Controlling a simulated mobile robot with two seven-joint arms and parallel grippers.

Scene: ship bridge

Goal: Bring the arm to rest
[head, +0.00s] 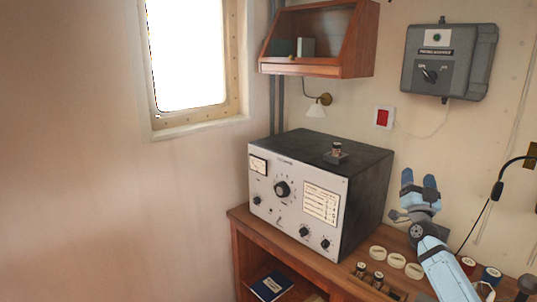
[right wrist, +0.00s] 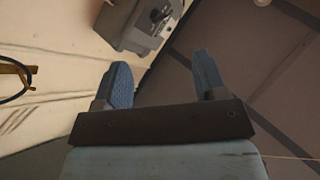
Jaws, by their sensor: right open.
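My right gripper (head: 420,187) is raised above the right part of the wooden desk, with its blue fingers pointing up. In the right wrist view its two fingers (right wrist: 165,85) stand apart with nothing between them, so it is open and empty. My right arm comes up from the lower right of the head view. My left gripper is not in view.
A grey radio set (head: 300,195) with a small object (head: 335,155) on top stands left of my gripper. Several white round pieces (head: 396,260) and spools (head: 491,275) lie near my arm. A grey wall box (head: 448,60) hangs above; a lamp (head: 497,190) is at right.

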